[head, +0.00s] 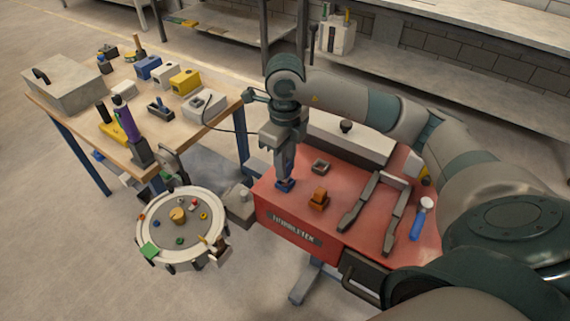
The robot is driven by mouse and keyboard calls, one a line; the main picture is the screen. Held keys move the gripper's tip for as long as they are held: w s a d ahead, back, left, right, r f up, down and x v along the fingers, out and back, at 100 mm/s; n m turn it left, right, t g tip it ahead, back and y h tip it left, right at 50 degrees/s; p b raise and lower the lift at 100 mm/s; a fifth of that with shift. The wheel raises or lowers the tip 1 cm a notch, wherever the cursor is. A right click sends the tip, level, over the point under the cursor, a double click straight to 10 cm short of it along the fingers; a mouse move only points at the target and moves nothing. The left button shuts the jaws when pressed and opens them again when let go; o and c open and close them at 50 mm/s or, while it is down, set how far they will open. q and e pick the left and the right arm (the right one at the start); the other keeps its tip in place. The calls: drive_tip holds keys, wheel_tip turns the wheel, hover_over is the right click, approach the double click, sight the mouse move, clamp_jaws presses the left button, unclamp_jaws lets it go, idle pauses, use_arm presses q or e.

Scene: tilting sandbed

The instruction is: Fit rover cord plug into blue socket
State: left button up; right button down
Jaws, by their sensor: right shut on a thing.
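The blue socket (285,187) sits at the left end of the red case top (345,192). My right gripper (284,172) points straight down over it and is shut, with its fingertips at or just above the socket. What it holds, likely the cord plug, is mostly hidden between the fingers. I cannot tell whether the plug is inside the socket or only above it. A thin dark cord (232,131) runs from near the grey box (204,105) on the wooden table toward my right gripper. My left gripper is not in view.
An orange socket (318,198) and a grey socket (320,167) stand close to the right of the blue one. Dark grey bars (360,201) and a blue-handled tool (417,219) lie farther right. A round sandbed (150,240) stands lower left.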

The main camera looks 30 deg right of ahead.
idle(0.6)
drive_tip(key=shift+f+b, duration=0.3)
drive_tip(key=shift+f, duration=0.05)
drive_tip(key=shift+s+d+f+b, duration=0.2)
drive_tip(key=shift+f+b, duration=0.05)
drive_tip(key=shift+b, duration=0.1)
drive_tip(key=shift+s+d+f+b, duration=0.1)
drive_tip(key=shift+s+f+b, duration=0.05)
drive_tip(key=shift+f+b, duration=0.15)
drive_tip(key=shift+s+f, duration=0.1)
idle(0.5)
drive_tip(key=shift+w+a+r+p, duration=0.15)
drive_tip(key=shift+r+p, duration=0.15)
drive_tip(key=shift+r, duration=0.25)
drive_tip(key=shift+w+a+r+p, duration=0.15)
drive_tip(key=shift+r+p, duration=0.15)
drive_tip(key=shift+r, duration=0.3)
drive_tip(key=shift+w+r+p, duration=0.15)
drive_tip(key=shift+r+p, duration=0.15)
drive_tip(key=shift+r, duration=0.25)
drive_tip(key=shift+r+p, duration=0.6)
drive_tip(key=shift+r, duration=0.4)
